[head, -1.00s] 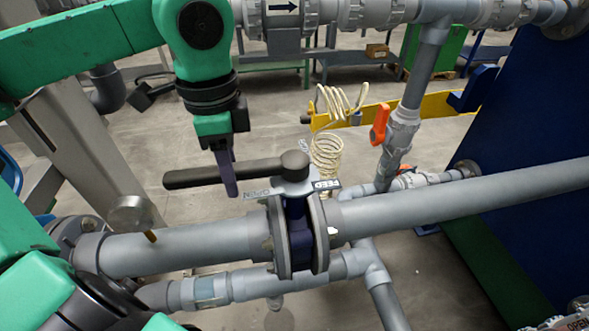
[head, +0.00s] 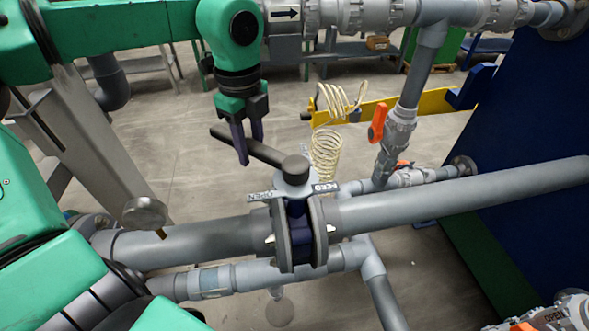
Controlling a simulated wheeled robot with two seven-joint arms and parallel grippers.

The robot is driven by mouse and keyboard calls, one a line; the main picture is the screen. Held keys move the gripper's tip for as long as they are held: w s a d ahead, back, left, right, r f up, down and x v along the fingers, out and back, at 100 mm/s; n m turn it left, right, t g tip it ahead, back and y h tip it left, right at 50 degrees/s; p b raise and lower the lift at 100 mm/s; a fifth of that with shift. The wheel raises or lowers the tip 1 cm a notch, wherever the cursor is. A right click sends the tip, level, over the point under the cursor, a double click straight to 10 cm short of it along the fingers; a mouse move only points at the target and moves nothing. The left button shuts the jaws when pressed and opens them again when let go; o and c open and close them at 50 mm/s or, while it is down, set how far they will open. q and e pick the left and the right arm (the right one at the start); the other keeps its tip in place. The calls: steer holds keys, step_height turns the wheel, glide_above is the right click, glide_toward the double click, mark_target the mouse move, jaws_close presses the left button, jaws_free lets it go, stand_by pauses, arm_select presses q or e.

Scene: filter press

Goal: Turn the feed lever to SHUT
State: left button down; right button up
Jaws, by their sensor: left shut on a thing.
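The feed lever (head: 270,154) is a black handle on top of a butterfly valve (head: 298,235) in the large grey pipe. From its round black hub (head: 295,168) the lever points up and left, at an angle to the pipe. A plate under the hub carries the labels OPEN (head: 265,196) and FEED (head: 326,187). My left gripper (head: 248,152) reaches down from above, its dark fingers shut around the lever near its middle, short of the free end. The SHUT mark cannot be seen. My right gripper is not in view.
A round gauge (head: 145,212) stands on the pipe left of the valve. Right of the lever are a cream coiled hose (head: 326,155), an orange-handled valve (head: 378,122) and a dark blue panel (head: 530,120). Open floor lies behind the lever.

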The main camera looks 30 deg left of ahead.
arm_select(q)
steer(key=w+d+m+p, duration=0.1)
steer(key=w+d+m, duration=0.3)
steer(key=w+m, duration=0.3)
steer(key=m, duration=0.2)
steer(key=shift+m, duration=0.4)
steer(key=shift+c, duration=2.4)
jaws_free()
steer(key=shift+d+r, duration=0.1)
steer(key=shift+d, duration=0.1)
steer(key=shift+o, duration=1.2)
steer(key=shift+w+d, duration=0.15)
steer(key=shift+w, duration=0.05)
step_height(320, 180, up, 7)
steer(key=p, duration=0.4)
steer(key=shift+s+p, duration=0.15)
steer(key=shift+p, duration=0.2)
